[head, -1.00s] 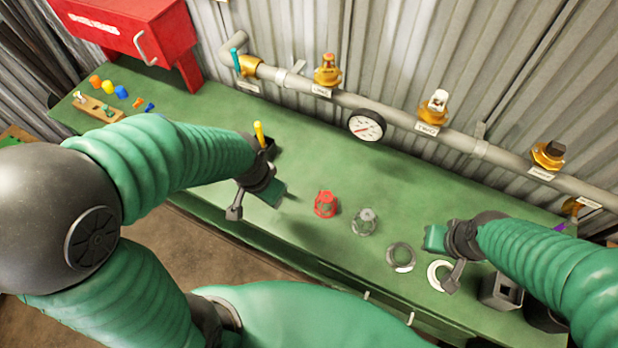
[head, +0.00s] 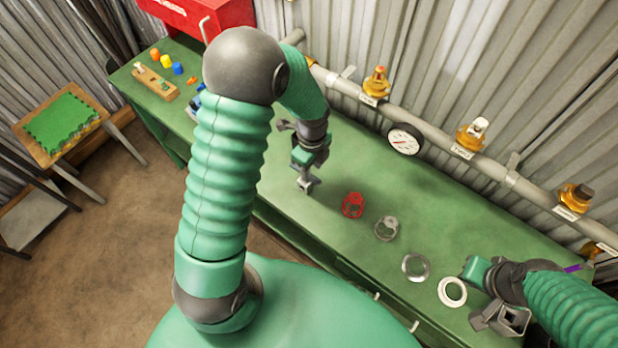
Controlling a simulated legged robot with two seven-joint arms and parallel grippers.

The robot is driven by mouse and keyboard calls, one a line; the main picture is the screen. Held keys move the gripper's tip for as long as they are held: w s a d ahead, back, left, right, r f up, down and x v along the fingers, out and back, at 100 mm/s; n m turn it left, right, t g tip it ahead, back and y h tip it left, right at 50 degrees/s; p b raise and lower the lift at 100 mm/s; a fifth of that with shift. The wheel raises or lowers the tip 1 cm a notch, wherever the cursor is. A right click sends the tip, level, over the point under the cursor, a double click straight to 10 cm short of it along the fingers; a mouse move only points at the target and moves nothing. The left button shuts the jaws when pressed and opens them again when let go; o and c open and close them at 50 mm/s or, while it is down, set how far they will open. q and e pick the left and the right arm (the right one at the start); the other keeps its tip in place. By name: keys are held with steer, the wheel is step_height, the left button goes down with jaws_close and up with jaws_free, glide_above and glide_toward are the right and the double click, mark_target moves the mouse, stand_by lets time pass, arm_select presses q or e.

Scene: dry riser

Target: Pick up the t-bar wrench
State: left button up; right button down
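I cannot make out a t-bar wrench for certain. A purple piece (head: 575,268), perhaps a handle, shows at the bench's right end, partly hidden behind my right arm. My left gripper (head: 306,178) points down over the middle of the green bench (head: 400,185), left of a red ring-shaped cage (head: 353,205). Nothing clearly shows in it, and its opening is unclear. My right gripper (head: 488,282) is low at the bench's right end, beside a white ring (head: 452,292). Its fingers are partly hidden, and I cannot tell its opening.
A grey cage (head: 386,228) and a grey ring (head: 416,267) lie in the row. A grey block with a square hole (head: 513,318) shows by my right gripper. A pipe with brass valves (head: 377,84) and a gauge (head: 404,139) runs along the back. A stool (head: 62,122) stands left.

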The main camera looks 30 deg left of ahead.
mark_target(308, 187)
arm_select(q)
steer(key=a+f, duration=0.2)
steer(key=f, duration=0.1)
steer(key=a+f+p, duration=0.1)
steer(key=f, duration=0.1)
steer(key=shift+a+f, duration=0.2)
steer(key=shift+a, duration=0.05)
steer(key=shift+w+d+f, duration=0.1)
steer(key=shift+d+f, duration=0.05)
steer(key=shift+f, duration=0.15)
steer(key=shift+d, duration=0.55)
steer(key=shift+d+r, duration=0.1)
steer(key=shift+d, duration=0.1)
steer(key=shift+c, duration=3.2)
steer(key=shift+a, duration=0.25)
steer(key=shift+c, duration=1.1)
steer(key=shift+a, duration=0.3)
jaws_close()
steer(key=shift+d, duration=0.3)
arm_select(e)
steer(key=shift+a+r, duration=0.6)
steer(key=shift+a, duration=0.05)
